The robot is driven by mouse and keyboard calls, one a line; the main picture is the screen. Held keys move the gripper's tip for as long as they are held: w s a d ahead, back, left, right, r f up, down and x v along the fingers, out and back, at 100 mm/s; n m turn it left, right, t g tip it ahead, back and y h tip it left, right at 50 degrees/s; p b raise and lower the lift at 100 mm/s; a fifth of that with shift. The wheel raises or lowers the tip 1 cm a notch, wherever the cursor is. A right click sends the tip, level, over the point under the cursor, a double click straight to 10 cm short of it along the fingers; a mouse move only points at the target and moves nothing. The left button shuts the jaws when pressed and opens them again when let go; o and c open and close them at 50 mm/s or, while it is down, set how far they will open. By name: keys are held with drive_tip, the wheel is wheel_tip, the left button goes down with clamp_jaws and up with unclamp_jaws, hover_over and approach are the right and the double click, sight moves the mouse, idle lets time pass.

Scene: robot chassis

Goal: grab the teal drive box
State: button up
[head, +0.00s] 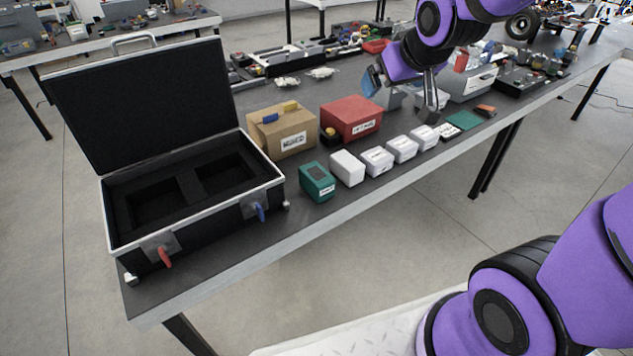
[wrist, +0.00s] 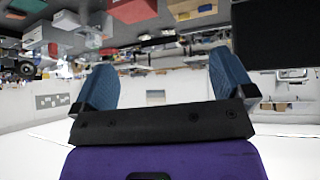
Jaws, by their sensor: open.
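The teal drive box (head: 317,182) stands on the dark workbench, just right of the open black case (head: 192,195) and left of a white box. My gripper (head: 400,90) is above the bench, to the right of and farther back than the teal box. In the wrist view my gripper (wrist: 163,85) shows two blue fingers spread wide with nothing between them. A teal surface at the top left of the wrist view may be the teal box, but I cannot tell.
A row of white boxes (head: 377,160) runs right from the teal box. Behind stand a brown box (head: 282,133) and a red box (head: 351,118). The case's raised lid (head: 140,100) stands at the left. The bench's front edge (head: 250,255) is close to the teal box.

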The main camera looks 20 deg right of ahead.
drive_tip(key=w+a+f+t, duration=0.1)
drive_tip(key=w+f, duration=0.7)
drive_tip(key=f, duration=0.1)
drive_tip(key=n+t+y, duration=0.2)
drive_tip(key=t+y, duration=0.1)
approach(319, 175)
wheel_tip(319, 175, up, 8)
drive_tip(key=w+d, duration=0.1)
drive_tip(key=d, duration=0.1)
wheel_tip(319, 175, down, 9)
drive_tip(key=s+a+t+y, duration=0.1)
drive_tip(key=s, duration=0.1)
drive_tip(key=shift+n, duration=0.4)
drive_tip(key=x, duration=0.5)
drive_tip(key=shift+a+r, duration=0.15)
drive_tip(key=shift+a, duration=0.15)
drive_tip(key=shift+x, duration=2.65)
drive_tip(key=shift+d, duration=0.2)
drive_tip(key=c, duration=1.3)
